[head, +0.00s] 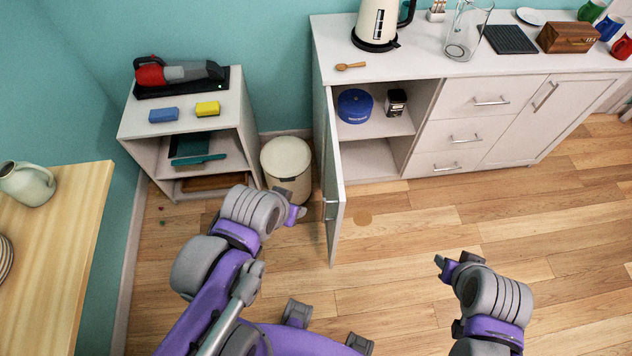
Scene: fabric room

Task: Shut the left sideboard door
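The white sideboard (420,65) stands along the back wall. Its left door (335,170) is swung wide open and shows nearly edge-on, sticking out over the floor with its handle on the left side. My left gripper (299,213) is to the left of the door, near the handle's height in the picture, with a small gap between them. My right gripper (442,263) is over the floor to the right of the door, well apart from it. Both grippers look empty. Their finger gaps are too small and angled to judge.
The open compartment holds a blue round tin (355,106) and a dark jar (396,103). A cream bin (286,165) stands behind my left gripper, beside a white shelf unit (150,128). A wooden spoon (351,66) lies on the top.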

